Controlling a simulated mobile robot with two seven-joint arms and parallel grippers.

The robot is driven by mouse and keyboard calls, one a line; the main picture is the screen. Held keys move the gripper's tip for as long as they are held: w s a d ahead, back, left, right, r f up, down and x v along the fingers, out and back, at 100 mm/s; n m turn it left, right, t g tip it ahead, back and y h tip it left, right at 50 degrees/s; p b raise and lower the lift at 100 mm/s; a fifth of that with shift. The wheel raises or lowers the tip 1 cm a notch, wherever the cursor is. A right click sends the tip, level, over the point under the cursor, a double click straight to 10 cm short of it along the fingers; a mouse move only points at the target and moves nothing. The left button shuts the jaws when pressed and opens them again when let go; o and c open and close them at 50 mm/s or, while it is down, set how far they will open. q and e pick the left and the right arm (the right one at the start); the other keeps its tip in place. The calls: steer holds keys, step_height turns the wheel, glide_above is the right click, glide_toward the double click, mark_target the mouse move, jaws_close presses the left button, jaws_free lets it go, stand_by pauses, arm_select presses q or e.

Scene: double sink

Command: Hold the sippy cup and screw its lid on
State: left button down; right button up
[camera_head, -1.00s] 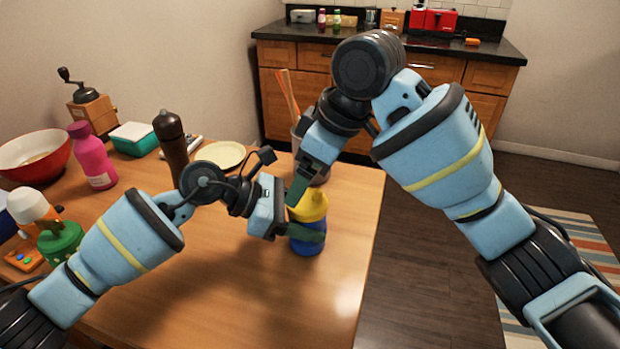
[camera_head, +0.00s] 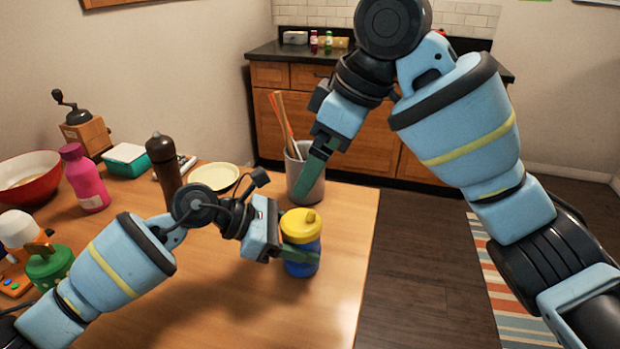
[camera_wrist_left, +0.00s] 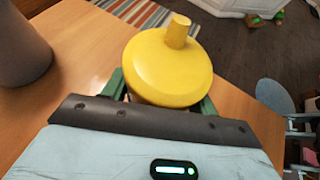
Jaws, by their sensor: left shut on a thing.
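The sippy cup (camera_head: 301,262) has a blue body and stands upright on the table near its right edge. Its yellow lid (camera_head: 301,226) with a spout sits on top; I cannot tell how tight it is. The lid also shows in the left wrist view (camera_wrist_left: 168,68), covering most of the body below. My left gripper (camera_head: 298,256) is shut on the blue body from the left, with green fingers on its sides. My right gripper (camera_head: 313,178) is above and behind the cup, apart from the lid, pointing down. Its finger gap is not clear from this side.
A grey utensil holder (camera_head: 306,178) with wooden sticks stands behind the cup, close to my right gripper. A plate (camera_head: 214,177), a dark pepper mill (camera_head: 164,166) and a pink bottle (camera_head: 85,178) stand further left. The table front is clear.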

steer(key=shift+v, duration=2)
arm_select(q)
steer(key=shift+c, duration=1.9)
jaws_free()
steer(key=shift+a, duration=0.1)
steer(key=v, duration=0.7)
steer(key=shift+a+r+b, duration=0.2)
steer(key=shift+a+b, duration=0.1)
steer(key=shift+b, duration=0.05)
arm_select(e)
steer(key=shift+w+f, duration=0.1)
steer(key=shift+f, duration=0.55)
